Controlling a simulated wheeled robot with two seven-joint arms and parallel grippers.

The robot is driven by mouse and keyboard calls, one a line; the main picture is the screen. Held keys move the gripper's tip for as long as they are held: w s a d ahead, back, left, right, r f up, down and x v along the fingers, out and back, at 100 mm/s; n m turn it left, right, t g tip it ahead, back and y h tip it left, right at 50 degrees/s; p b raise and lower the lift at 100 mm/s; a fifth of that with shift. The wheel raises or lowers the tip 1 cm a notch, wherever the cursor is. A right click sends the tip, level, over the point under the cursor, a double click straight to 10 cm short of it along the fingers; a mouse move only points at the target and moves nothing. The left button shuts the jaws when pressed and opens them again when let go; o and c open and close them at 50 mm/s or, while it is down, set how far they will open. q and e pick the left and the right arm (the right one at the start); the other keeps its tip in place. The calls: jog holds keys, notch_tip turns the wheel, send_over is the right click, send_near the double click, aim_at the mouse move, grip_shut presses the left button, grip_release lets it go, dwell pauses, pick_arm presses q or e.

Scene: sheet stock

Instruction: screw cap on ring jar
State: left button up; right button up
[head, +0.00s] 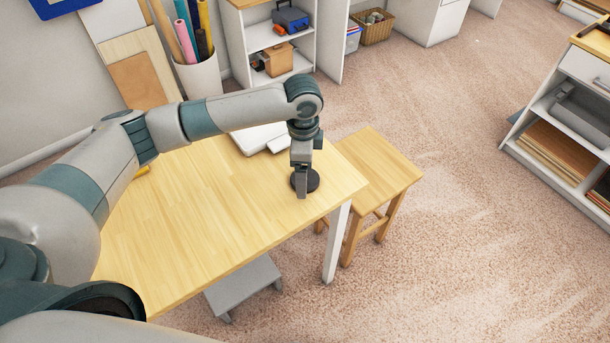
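A dark round disc (312,181), which looks like the cap, is at the right end of the wooden table (225,215). My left gripper (301,190) points straight down at it, and its fingers overlap the disc in the picture. I cannot tell whether the fingers are closed on the disc or only in front of it. No jar can be made out; one under the disc would be hidden. My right gripper is not in view.
A white flat object (262,138) lies at the table's back edge, partly behind my arm. A small yellow object (143,170) is at the back left. A wooden stool (378,170) stands by the right end, a grey step (243,286) in front. The table's middle is clear.

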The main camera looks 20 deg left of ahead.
pick_arm(q)
jog(key=shift+f, duration=0.5)
jog(key=c, duration=1.1)
jog(key=shift+r, duration=0.15)
jog(key=shift+r+b, duration=0.4)
jog(key=shift+r, duration=0.1)
notch_tip(320, 180, up, 2)
jog(key=shift+r+b, duration=0.2)
jog(key=shift+b, duration=0.35)
jog(key=s+d+r+b, duration=0.1)
jog(key=s+d+r, duration=0.1)
jog(key=d, duration=0.3)
jog(key=s+d+r+b, duration=0.2)
jog(key=d+r, duration=0.3)
jog(key=shift+s+d+r, duration=0.2)
jog(key=shift+s+d, duration=0.15)
